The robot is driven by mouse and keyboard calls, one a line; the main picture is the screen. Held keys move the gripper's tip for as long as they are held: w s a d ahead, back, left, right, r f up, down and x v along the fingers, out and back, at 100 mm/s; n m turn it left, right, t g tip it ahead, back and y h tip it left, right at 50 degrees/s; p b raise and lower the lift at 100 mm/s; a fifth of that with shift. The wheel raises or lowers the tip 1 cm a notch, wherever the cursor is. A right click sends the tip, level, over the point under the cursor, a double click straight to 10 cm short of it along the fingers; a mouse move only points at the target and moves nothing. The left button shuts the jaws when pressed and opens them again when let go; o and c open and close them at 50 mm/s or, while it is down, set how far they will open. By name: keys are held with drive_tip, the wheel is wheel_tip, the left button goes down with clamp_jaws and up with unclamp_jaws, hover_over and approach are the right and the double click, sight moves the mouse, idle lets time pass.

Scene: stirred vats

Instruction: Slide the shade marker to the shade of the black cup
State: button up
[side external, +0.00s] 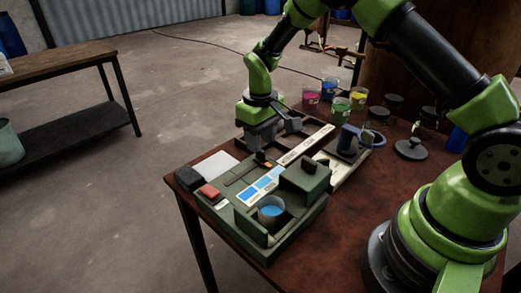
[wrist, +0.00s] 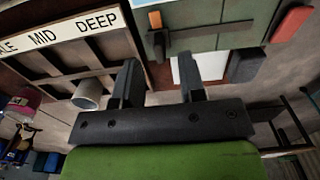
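The shade marker (wrist: 157,40), a dark block with an orange pointer, sits on a slot in the green device in the wrist view. In the side view the marker (side external: 261,157) is beside the far end of a strip of blue shade patches (side external: 261,186). My gripper (wrist: 160,75) is open and empty, fingers apart, short of the marker; in the side view it is above the device's back edge. A cup with blue liquid (side external: 271,211) sits in the device's front bay. I cannot tell which cup is the black one.
A label strip (wrist: 75,35) reading MID and DEEP borders a compartmented tray holding a grey cylinder (wrist: 88,95). A red button (side external: 209,191) is on the device's left. Several coloured cups, including a pink one (side external: 310,98), and dark lids (side external: 411,148) stand behind right.

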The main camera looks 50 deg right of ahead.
sight(247, 171)
drive_tip(key=shift+f, duration=1.8)
clamp_jaws()
drive_tip(key=shift+a, duration=2.3)
unclamp_jaws()
